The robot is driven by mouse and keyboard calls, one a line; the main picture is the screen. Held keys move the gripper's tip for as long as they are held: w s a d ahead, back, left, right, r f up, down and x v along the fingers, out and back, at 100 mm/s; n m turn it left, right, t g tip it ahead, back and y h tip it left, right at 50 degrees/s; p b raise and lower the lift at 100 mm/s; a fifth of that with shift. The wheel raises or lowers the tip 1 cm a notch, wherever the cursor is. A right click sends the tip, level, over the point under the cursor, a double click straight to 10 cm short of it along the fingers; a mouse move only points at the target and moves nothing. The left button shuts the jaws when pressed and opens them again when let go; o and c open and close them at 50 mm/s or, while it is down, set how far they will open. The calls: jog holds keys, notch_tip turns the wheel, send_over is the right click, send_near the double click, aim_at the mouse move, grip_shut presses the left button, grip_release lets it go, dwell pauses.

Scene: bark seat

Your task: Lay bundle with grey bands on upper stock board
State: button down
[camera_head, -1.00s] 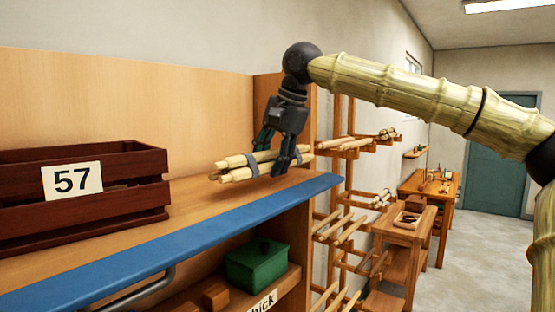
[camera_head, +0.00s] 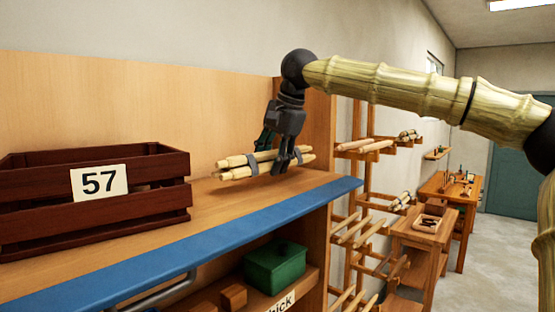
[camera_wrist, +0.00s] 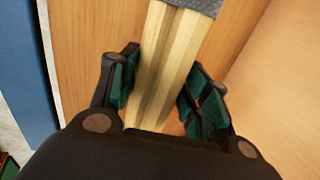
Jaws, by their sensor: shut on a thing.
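The bundle with grey bands (camera_head: 235,173) is a set of pale sticks with two grey bands. It lies level, low over the upper stock board (camera_head: 215,208), a wooden shelf with a blue front edge. I cannot tell whether it touches the board. My gripper (camera_head: 272,158) points down and is shut on the bundle's middle, between the bands. In the wrist view the sticks (camera_wrist: 165,65) run between the green finger pads, with one grey band (camera_wrist: 197,5) at the top. The wooden board shows beneath them.
A dark red crate marked 57 (camera_head: 150,199) stands on the board just left of the bundle. An upright panel (camera_head: 318,130) closes the board's right end. A green box (camera_head: 275,263) sits on the shelf below. Wooden racks with sticks (camera_head: 362,232) stand beyond.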

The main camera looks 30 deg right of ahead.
jog(key=shift+w+a, duration=0.3)
jog(key=shift+w, duration=0.45)
jog(key=shift+w+a, duration=0.25)
jog(key=shift+w, duration=0.5)
jog(key=shift+w+f, duration=0.1)
jog(key=shift+f, duration=1.1)
jog(key=c, duration=0.6)
grip_release()
jog(key=v, duration=1.2)
